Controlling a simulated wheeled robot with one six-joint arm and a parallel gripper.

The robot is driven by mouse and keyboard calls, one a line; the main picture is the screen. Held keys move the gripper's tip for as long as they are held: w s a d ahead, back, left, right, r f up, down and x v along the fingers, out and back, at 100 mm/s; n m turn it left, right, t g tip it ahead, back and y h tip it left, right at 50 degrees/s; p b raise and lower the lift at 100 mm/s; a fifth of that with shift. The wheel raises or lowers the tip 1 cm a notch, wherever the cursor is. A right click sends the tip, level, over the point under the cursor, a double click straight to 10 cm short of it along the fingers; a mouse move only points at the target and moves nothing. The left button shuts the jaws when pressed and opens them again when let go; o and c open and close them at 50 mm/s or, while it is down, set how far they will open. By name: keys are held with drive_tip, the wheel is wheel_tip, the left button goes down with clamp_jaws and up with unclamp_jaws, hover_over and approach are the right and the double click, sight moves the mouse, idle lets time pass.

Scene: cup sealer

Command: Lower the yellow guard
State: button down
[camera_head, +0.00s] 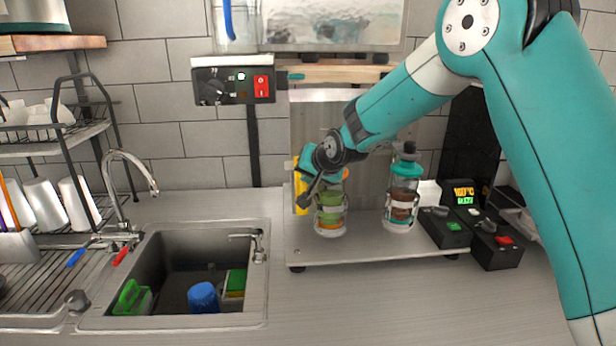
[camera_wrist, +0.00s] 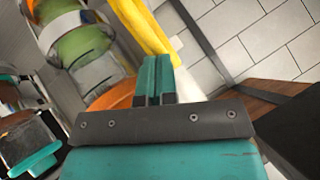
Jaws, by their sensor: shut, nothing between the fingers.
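The yellow guard (camera_head: 301,186) is a narrow upright strip at the left side of the cup sealer, partly hidden behind my arm. In the wrist view the yellow guard (camera_wrist: 142,27) runs down behind my fingertips. My gripper (camera_head: 305,203) is beside the guard, pointing down. In the wrist view my gripper (camera_wrist: 157,75) has its teal fingers together and empty. Its tips appear close to the guard; I cannot tell whether they touch. A clear cup with green and orange contents (camera_head: 331,208) stands just right of my gripper, and shows at upper left in the wrist view (camera_wrist: 75,40).
The sealer's base plate (camera_head: 365,252) stands on the counter. A teal-topped container (camera_head: 402,190) and control boxes (camera_head: 486,240) with green and red buttons stand to the right. A sink (camera_head: 190,260) and tap (camera_head: 130,175) are on the left. The front counter is clear.

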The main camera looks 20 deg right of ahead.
sight(305, 214)
drive_tip(key=f+t+b, duration=0.2)
drive_tip(key=f+b, duration=0.2)
drive_tip(key=b, duration=0.6)
drive_tip(key=f+n+t+b, duration=0.1)
drive_tip(key=f+b, duration=0.3)
drive_tip(key=b, duration=0.6)
drive_tip(key=f+t+b, duration=0.4)
drive_tip(key=b, duration=0.6)
drive_tip(key=shift+w+d+f+n, duration=0.1)
drive_tip(key=shift+w+f+n, duration=0.25)
drive_tip(key=shift+f+n, duration=0.05)
drive_tip(key=t+b, duration=0.1)
drive_tip(key=b, duration=0.2)
drive_tip(key=shift+w+f, duration=0.3)
drive_tip(key=shift+f, duration=0.05)
